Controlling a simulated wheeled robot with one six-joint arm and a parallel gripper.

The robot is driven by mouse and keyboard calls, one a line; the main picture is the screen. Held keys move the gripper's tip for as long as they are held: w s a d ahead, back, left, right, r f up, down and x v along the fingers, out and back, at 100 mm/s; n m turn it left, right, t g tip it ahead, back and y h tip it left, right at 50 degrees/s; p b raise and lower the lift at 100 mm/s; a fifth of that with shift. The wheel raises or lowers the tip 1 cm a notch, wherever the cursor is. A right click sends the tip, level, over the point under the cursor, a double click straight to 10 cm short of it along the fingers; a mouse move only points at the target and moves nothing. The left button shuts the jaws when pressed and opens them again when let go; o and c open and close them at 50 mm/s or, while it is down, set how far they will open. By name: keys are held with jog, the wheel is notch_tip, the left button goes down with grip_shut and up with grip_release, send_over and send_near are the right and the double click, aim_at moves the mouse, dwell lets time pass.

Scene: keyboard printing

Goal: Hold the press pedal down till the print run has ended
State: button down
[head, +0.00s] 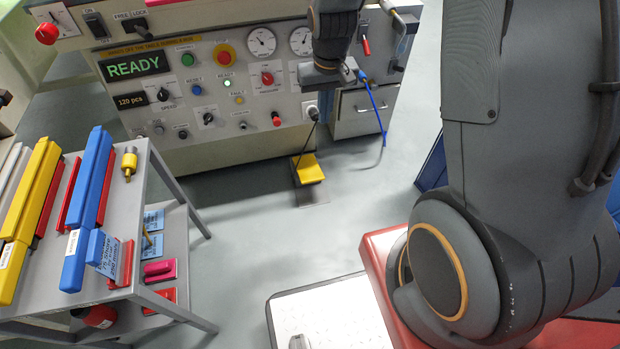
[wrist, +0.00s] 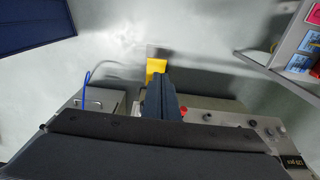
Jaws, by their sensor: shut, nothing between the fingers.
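The yellow press pedal (head: 309,170) sits on the floor in front of the printing machine, with a dark cord running up from it. It also shows in the wrist view (wrist: 156,66), just beyond my fingertips. My gripper (wrist: 161,78) is shut and empty, pointing towards the pedal. In the head view the gripper's dark body is in front of the machine panel, well above the pedal; its fingertips are hard to make out. The green display (head: 134,66) reads READY, and the counter (head: 131,100) below it shows 120 pcs. The green ready lamp (head: 228,83) is lit.
A grey cart (head: 147,200) with blue, yellow and red bars stands at the left. A grey drawer unit (head: 362,112) with a hanging blue cable (head: 375,105) is right of the panel. The floor around the pedal is clear.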

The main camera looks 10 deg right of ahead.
jog(key=w+f+b, duration=0.4)
jog(key=f, duration=0.5)
jog(key=w+f+b, duration=0.3)
jog(key=w+f, duration=0.1)
jog(key=f, duration=0.5)
jog(key=w+f+b, duration=0.4)
jog(key=w+f, duration=0.1)
jog(key=f, duration=0.5)
jog(key=shift+t+b, duration=0.35)
jog(key=shift+t, duration=0.05)
jog(key=shift+a+f, duration=0.1)
jog(key=shift+f, duration=0.05)
jog(key=b, duration=0.4)
send_over(310, 176)
jog(key=f, duration=0.9)
jog(key=shift+w+f, duration=0.25)
jog(key=f, duration=0.1)
jog(key=s+f+b, duration=0.1)
jog(key=f, duration=0.1)
jog(key=shift+f, duration=0.1)
jog(key=shift+s+f, duration=0.15)
jog(key=shift+f, duration=0.3)
